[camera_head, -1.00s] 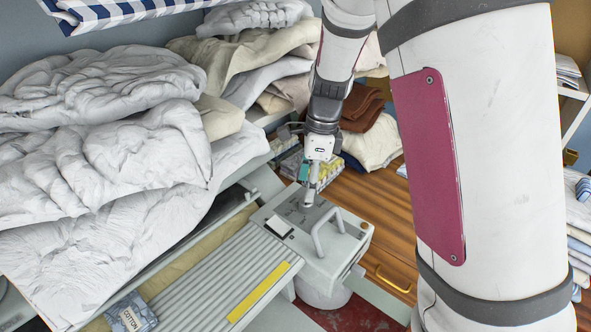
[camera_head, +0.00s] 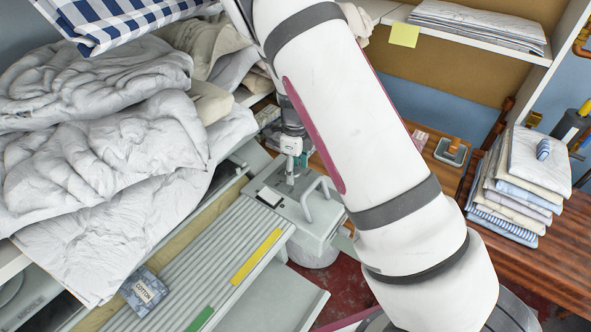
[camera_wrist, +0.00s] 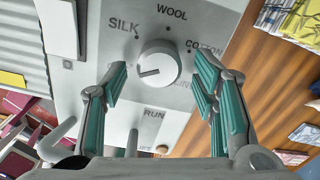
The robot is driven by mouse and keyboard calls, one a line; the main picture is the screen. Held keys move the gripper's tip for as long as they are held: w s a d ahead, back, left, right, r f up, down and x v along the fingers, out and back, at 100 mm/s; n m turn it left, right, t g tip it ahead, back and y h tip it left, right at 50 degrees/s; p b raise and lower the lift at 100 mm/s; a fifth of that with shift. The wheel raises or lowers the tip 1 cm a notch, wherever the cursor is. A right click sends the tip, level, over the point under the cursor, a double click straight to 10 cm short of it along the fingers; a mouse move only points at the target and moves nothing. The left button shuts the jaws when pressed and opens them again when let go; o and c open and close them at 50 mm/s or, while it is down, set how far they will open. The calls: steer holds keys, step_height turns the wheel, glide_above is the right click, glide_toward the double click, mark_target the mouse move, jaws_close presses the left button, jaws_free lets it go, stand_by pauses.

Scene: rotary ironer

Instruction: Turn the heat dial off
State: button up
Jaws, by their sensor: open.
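The heat dial (camera_wrist: 158,68) is a round white knob on the grey control panel (camera_wrist: 120,120) of the ironer. SILK, WOOL and COTTON are printed around it; a label at lower right is partly covered by my right finger. A dark line on the knob points left, towards my left finger, which partly hides the label there. My gripper (camera_wrist: 160,82) is open, with one teal-padded finger on each side of the dial and gaps to it. In the head view my gripper (camera_head: 290,178) points down at the control box (camera_head: 318,222); the dial is not clear there.
A handle (camera_head: 309,200) rises from the box beside my gripper. White bedding (camera_head: 100,170) is heaped at left. A cotton packet (camera_head: 144,290) lies on the slatted bed. RUN (camera_wrist: 153,114) is printed below the dial. Folded linen (camera_head: 520,185) is stacked at right.

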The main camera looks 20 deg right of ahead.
steer(key=shift+f, duration=0.5)
steer(key=shift+c, duration=0.6)
steer(key=c, duration=1)
steer(key=shift+c, duration=0.2)
